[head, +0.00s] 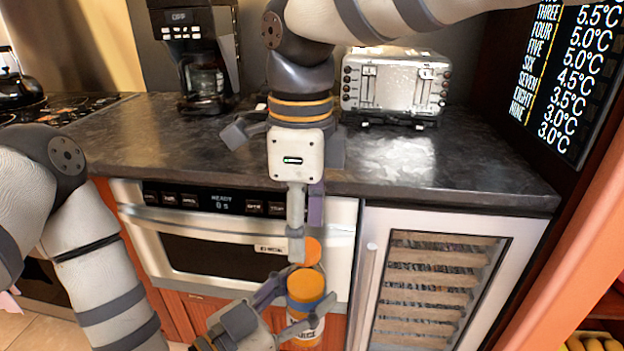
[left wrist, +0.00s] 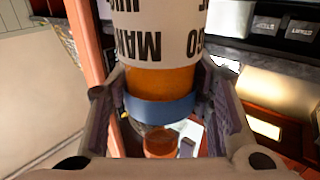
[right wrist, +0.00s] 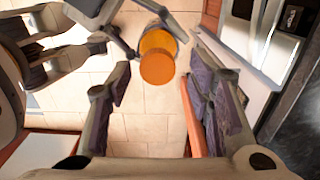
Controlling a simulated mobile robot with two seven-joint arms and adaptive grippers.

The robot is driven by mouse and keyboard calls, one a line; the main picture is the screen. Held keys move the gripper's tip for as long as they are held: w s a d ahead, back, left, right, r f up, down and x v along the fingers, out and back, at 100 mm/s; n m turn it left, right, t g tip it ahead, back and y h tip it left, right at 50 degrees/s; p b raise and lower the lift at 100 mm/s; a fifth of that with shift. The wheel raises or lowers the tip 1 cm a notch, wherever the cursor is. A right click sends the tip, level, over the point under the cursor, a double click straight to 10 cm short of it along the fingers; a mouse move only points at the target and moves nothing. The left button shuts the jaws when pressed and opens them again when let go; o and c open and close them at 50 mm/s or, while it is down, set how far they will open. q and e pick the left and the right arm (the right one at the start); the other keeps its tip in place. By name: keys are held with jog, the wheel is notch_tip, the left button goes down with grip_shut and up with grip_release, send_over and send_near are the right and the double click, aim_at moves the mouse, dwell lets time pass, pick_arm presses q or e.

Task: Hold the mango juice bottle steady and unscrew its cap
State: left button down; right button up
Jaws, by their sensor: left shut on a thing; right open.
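The mango juice bottle (head: 305,286) is in the lower middle of the head view, orange with a white label. Its label (left wrist: 157,38) reads upside down in the left wrist view. My left gripper (head: 285,312) is shut on the bottle. The orange cap (head: 313,250) shows at the bottle's top end; I cannot tell if it is loosened. It also shows as an orange disc in the right wrist view (right wrist: 157,68). My right gripper (head: 303,240) is open and points down just above the cap. In its wrist view the cap lies beyond the fingertips, between their lines.
The microwave drawer (head: 220,247) and wine cooler (head: 435,290) stand behind the bottle. The dark counter (head: 480,165) above them carries a toaster (head: 395,85) and a coffee maker (head: 203,60). Tiled floor (right wrist: 140,125) lies below.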

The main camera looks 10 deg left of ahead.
jog(key=shift+f, duration=0.85)
jog(key=shift+c, duration=0.2)
